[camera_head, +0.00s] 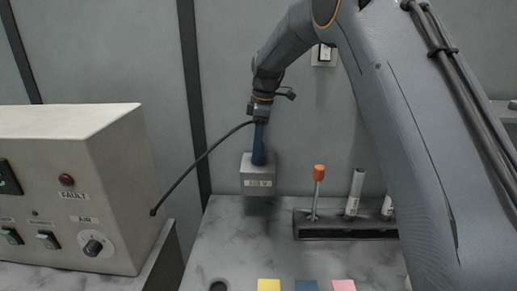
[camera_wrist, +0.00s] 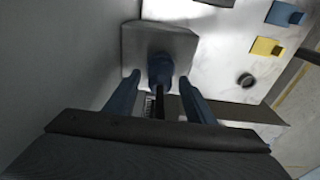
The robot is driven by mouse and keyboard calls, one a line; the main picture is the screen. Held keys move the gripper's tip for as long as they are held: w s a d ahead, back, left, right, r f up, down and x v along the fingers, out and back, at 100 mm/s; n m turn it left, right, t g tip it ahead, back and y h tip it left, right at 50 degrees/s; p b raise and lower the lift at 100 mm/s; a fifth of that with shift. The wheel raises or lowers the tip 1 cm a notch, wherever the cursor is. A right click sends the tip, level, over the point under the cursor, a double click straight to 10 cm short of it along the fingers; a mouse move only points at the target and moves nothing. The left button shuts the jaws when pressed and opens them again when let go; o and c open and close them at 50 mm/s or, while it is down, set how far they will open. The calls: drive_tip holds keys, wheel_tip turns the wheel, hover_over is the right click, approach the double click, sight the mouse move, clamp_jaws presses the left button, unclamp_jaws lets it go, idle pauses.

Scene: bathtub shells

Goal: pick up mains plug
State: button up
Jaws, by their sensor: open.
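The blue mains plug (camera_wrist: 160,68) sits upright in the top of a grey socket block (camera_head: 257,184), which also shows in the wrist view (camera_wrist: 183,42). A black cable (camera_head: 200,162) runs from the plug to the beige control box. My gripper (camera_wrist: 160,80) is open and points down over the block. One blue finger is on each side of the plug, with a gap to it on both sides. In the head view, the blue fingers (camera_head: 259,145) line up with the plug and mostly hide it.
The beige control box (camera_head: 70,190) stands at the left. A dark rack (camera_head: 345,224) with an orange-handled tool (camera_head: 318,180) and white tubes (camera_head: 355,190) is to the right. Yellow (camera_head: 268,285), blue (camera_head: 306,285) and pink (camera_head: 343,285) squares lie in front. A wall is close behind the block.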

drive_tip(key=c, duration=1)
